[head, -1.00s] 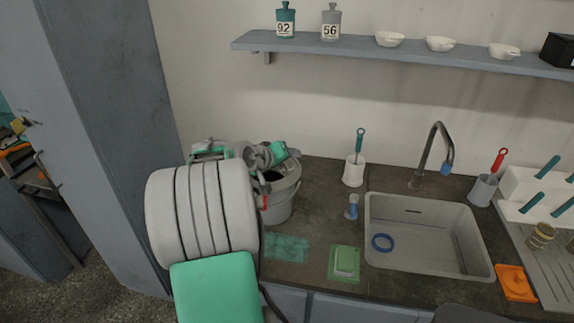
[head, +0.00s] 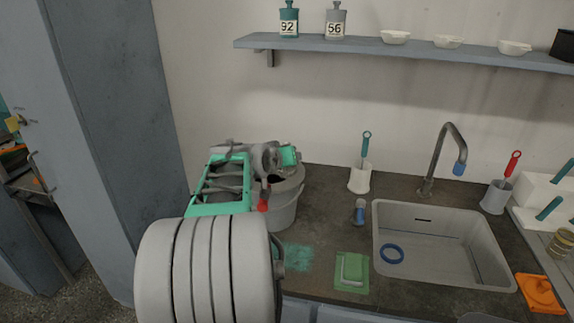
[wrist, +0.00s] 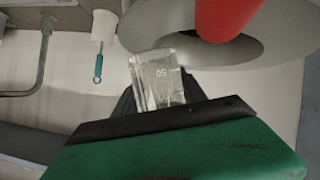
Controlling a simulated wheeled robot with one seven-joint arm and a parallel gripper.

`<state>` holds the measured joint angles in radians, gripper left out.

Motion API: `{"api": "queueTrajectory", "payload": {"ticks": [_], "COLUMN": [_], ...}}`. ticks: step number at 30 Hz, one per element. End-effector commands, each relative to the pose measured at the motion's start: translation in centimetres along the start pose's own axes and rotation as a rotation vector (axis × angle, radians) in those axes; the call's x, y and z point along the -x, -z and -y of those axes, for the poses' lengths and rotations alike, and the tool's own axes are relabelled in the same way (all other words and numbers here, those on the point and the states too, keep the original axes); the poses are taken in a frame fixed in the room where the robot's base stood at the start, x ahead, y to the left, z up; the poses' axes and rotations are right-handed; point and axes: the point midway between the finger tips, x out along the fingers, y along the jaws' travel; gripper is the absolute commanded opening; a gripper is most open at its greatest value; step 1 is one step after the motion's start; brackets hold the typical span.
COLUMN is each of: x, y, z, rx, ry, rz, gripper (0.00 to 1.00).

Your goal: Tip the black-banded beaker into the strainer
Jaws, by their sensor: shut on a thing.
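The beaker is beside a round grey rim with a dark opening (wrist: 226,52). This looks like the top of the grey bucket (head: 283,213) on the counter in the head view, where my arm's end is over or just behind it. My arm hides the beaker and fingers there. I cannot make out a separate strainer or the beaker's contents.
A red cylindrical part (wrist: 228,14) is close to the beaker and rim. A shelf (head: 400,48) runs above.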

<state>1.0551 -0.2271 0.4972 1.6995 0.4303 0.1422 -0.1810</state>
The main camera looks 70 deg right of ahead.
Motion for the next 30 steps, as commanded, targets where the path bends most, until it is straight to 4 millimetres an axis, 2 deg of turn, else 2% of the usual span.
{"api": "queueTrajectory", "payload": {"ticks": [5,21,30], "x": [-0.1,-0.2,0.0], "y": [-0.1,0.7,1.1], "z": [0.1,1.0,1.0], "rx": [-0.015,-0.285,-0.296], "ry": [0.005,0.116,0.123], "rz": [-0.008,-0.13,-0.133], "gripper": [0.01,0.01,0.01]}}
